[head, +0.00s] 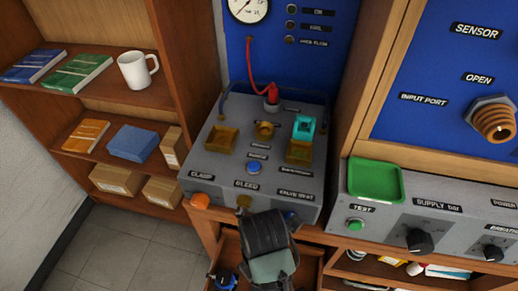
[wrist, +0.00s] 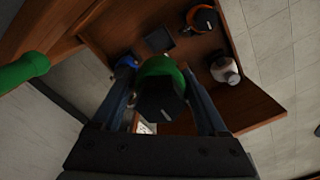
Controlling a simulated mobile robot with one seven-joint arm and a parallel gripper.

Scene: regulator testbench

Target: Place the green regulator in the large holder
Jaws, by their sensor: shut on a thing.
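In the wrist view, the green regulator (wrist: 160,72), with a black knob facing the camera, sits between the fingers of my gripper (wrist: 163,85), which is shut on it. In the head view, my gripper (head: 268,240) is in front of the bench, over an open drawer, and the regulator is hidden behind it. On the grey bench top (head: 215,170) are a square yellow holder on the left (head: 221,138), a small round one in the middle (head: 264,130) and another square one on the right (head: 299,151). I cannot tell which is the large holder.
The drawer (wrist: 262,98) below holds orange (wrist: 204,18), white (wrist: 225,70) and blue (wrist: 126,64) parts. A teal part (head: 304,126) stands by the right holder. A red fitting with a hose (head: 271,97) rises behind the holders. A green tray (head: 375,180) lies right.

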